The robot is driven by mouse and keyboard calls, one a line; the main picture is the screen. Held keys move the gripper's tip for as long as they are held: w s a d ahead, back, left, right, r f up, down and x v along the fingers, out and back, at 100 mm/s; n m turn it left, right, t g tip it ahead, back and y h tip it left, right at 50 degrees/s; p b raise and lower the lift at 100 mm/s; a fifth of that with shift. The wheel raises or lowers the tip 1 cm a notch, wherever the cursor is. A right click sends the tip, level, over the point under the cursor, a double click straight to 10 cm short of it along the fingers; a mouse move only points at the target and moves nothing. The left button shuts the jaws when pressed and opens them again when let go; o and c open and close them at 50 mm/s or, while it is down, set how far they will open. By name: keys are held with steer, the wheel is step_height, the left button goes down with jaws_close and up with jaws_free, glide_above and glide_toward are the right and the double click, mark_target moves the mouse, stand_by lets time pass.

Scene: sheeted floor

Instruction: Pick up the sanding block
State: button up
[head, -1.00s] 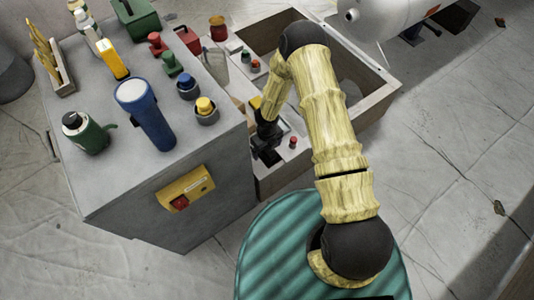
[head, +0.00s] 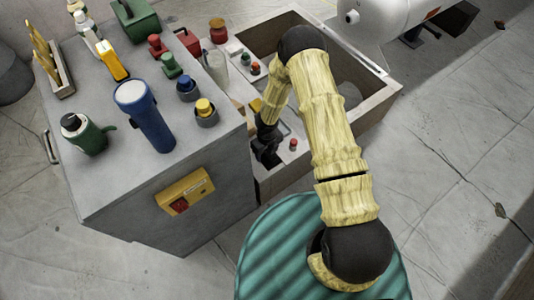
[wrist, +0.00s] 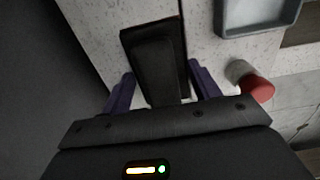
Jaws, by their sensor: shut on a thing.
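The sanding block (wrist: 152,48) appears to be the dark, flat-topped block with a narrower neck in the wrist view. It lies between the two purple fingers of my gripper (wrist: 162,86), which is shut on it. Pale speckled surface shows around the block, and I cannot tell whether the block touches it. In the head view my gripper (head: 267,150) is a dark shape low beside the grey cabinet, over the near end of the box-like bench. The block cannot be told apart from the gripper there.
The grey cabinet (head: 130,190) stands close on the left, with a blue torch (head: 146,115), a green mug-like container (head: 87,135) and several coloured items on top. A small red-topped piece (wrist: 257,88) and a grey tray (wrist: 256,17) are right of my gripper. A white tank (head: 385,18) stands behind.

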steer(key=shift+r, duration=0.1)
step_height(320, 180, up, 10)
steer(key=p, duration=0.4)
steer(key=shift+p, duration=0.3)
